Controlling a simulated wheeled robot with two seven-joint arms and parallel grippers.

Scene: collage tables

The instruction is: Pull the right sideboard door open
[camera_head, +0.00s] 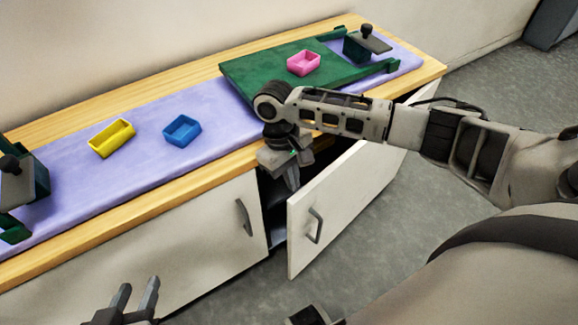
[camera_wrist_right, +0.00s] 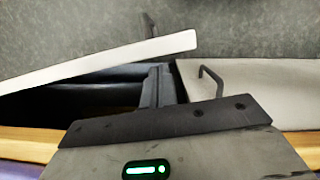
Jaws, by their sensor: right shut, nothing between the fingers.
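The sideboard's right door (camera_head: 345,205) is white and stands partly open, swung out from the cabinet. Its dark handle (camera_head: 317,226) is on the outer face. In the right wrist view the door (camera_wrist_right: 100,65) slants out at the left over the dark interior. My right gripper (camera_head: 292,182) is shut and empty, pointing down in the gap behind the door's free edge. Its fingers (camera_wrist_right: 160,85) show there too; I cannot tell whether they touch the door. My left gripper (camera_head: 137,300) is open and empty at the bottom left, in front of the sideboard.
The left door (camera_head: 190,240) is closed, with a handle (camera_head: 244,217). On the sideboard top lie a purple runner (camera_head: 75,190), a yellow tray (camera_head: 111,138), a blue tray (camera_head: 182,130) and a green board (camera_head: 245,72) bearing a pink tray (camera_head: 303,63). Grey floor (camera_head: 375,240) is free before the open door.

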